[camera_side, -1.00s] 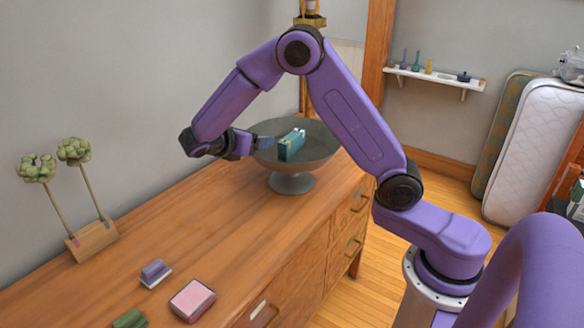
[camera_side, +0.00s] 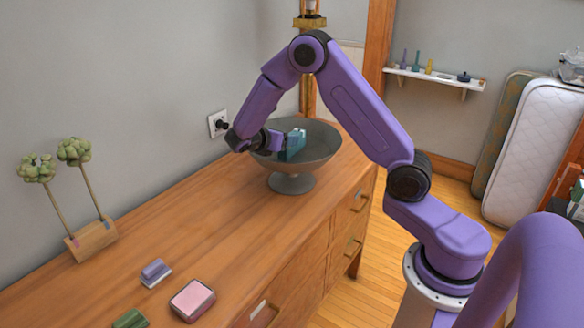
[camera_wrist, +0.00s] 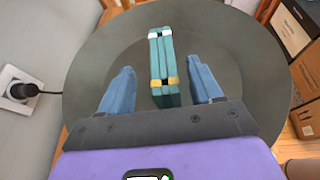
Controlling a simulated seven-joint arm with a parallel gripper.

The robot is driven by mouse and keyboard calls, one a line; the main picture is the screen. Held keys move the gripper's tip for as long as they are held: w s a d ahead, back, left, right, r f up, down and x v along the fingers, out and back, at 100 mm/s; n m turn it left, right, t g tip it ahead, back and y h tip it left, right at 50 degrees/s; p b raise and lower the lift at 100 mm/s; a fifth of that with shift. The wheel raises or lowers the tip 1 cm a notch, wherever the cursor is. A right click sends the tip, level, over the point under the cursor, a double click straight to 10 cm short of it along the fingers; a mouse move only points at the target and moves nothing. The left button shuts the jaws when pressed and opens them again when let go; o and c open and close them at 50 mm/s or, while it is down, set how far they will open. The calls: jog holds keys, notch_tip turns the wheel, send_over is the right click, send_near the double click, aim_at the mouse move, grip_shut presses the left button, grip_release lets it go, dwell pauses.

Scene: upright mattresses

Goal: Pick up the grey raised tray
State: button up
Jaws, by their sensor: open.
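The grey raised tray (camera_side: 292,182) is a wide round dish on a short foot, standing upright at the far end of the wooden dresser top. In the wrist view its dish (camera_wrist: 235,60) fills most of the picture. A teal block-like thing (camera_side: 293,143) with white and yellow bands is in the dish; it also shows in the wrist view (camera_wrist: 157,50). My gripper (camera_side: 280,143) is over the left side of the dish. In the wrist view my gripper (camera_wrist: 161,65) has its blue fingers apart, one on each side of the teal thing. Contact with the tray cannot be told.
The dresser top (camera_side: 200,225) is clear in the middle. A purple stamp-like thing (camera_side: 155,272), a pink pad (camera_side: 192,300) and a green piece (camera_side: 130,318) lie near the front. A wooden flower holder (camera_side: 92,240) stands left. A wall socket (camera_side: 217,123) with a plug is behind my gripper.

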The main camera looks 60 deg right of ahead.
jog(key=x, duration=0.4)
jog(key=shift+s, duration=0.15)
jog(key=shift+c, duration=0.3)
grip_shut()
jog(key=shift+r, duration=0.15)
dwell(0.9)
